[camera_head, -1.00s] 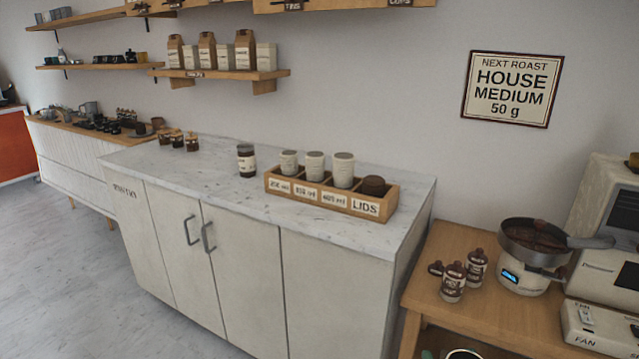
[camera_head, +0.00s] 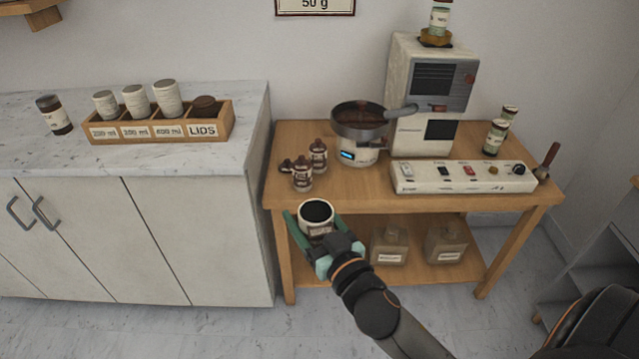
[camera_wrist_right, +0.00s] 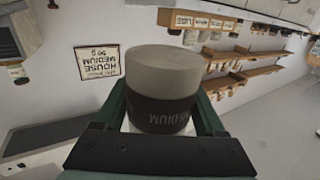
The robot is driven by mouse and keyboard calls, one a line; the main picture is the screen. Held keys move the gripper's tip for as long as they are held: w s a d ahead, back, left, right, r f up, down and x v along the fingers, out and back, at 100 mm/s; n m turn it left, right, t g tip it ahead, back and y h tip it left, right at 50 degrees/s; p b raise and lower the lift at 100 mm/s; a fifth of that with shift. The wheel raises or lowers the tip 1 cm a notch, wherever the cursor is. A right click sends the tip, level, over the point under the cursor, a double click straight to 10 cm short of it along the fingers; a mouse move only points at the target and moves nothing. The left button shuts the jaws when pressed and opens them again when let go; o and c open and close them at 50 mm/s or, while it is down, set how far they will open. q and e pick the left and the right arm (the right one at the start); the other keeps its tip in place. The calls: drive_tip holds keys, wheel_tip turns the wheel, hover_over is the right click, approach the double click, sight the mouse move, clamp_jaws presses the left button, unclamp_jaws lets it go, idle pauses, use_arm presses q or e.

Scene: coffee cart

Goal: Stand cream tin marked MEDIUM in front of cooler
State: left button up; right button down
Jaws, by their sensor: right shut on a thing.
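The cream tin (camera_head: 317,222) with a dark open-looking top is held upright in my right gripper (camera_head: 318,236), in front of the wooden table's left front edge. In the right wrist view the tin (camera_wrist_right: 162,75) shows a dark band with MEDIUM upside down, between two green fingers (camera_wrist_right: 163,112). The cooler (camera_head: 360,138) appears to be the round dark pan with a handle on a white base with a blue display, at the table's back. It stands beyond and right of the held tin. My left gripper is not in view.
Small brown-and-white bottles (camera_head: 302,172) stand left of the cooler. A white switch panel (camera_head: 463,178) lies right of it, before a tall machine (camera_head: 428,95). Bare tabletop (camera_head: 355,188) lies in front of the cooler. Bags (camera_head: 389,246) sit on the lower shelf.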

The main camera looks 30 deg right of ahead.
use_arm(q)
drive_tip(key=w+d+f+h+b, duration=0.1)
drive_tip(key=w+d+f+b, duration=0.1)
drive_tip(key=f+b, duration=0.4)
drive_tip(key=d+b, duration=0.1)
drive_tip(key=b, duration=0.2)
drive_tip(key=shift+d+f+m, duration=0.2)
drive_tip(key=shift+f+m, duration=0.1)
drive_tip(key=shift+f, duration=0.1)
use_arm(e)
drive_tip(key=w+d+f+m+h, duration=0.2)
drive_tip(key=w+d+f+h, duration=0.1)
drive_tip(key=w+d+f, duration=1.1)
drive_tip(key=shift+w+f, duration=0.45)
drive_tip(key=shift+w, duration=0.3)
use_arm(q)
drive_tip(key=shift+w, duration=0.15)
